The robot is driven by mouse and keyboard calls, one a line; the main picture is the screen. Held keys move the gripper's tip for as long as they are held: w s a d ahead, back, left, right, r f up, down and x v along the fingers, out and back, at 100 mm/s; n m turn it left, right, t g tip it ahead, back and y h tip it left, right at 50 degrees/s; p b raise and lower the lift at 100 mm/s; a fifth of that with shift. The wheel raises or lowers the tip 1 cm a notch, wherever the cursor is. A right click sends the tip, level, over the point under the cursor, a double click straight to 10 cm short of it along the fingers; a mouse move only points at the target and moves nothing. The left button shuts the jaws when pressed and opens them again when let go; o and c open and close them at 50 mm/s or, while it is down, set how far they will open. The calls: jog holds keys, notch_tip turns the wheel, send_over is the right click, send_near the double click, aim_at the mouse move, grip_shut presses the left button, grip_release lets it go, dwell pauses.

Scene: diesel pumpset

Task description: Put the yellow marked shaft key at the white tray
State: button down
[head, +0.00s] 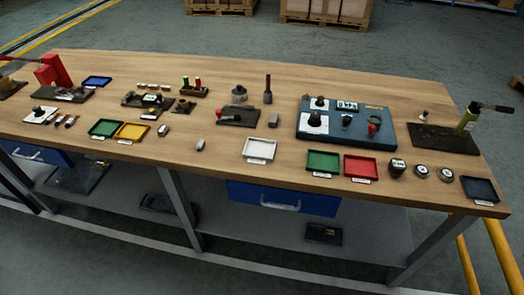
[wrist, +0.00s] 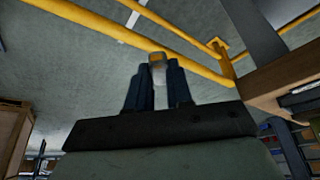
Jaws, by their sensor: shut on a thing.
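In the wrist view my gripper (wrist: 158,85) has its dark fingers closed on a small pale grey piece with a yellow-orange end, the yellow marked shaft key (wrist: 156,62). The key sticks out a little past the fingertips; its lower part is hidden between them. Floor and yellow rails lie behind it in that view. The white tray (head: 259,150) lies near the front edge of the bench in the head view and looks empty. My gripper does not show in the head view, so its distance from the tray cannot be told.
Green (head: 323,161) and red (head: 361,168) trays lie right of the white tray. A blue board (head: 375,133) with fittings is behind them. Small grey blocks (head: 200,145) stand to the left. Bare wood surrounds the white tray's left side. A wooden edge (wrist: 270,85) shows in the wrist view.

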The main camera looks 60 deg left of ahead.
jog(key=shift+s, duration=0.1)
dwell(0.3)
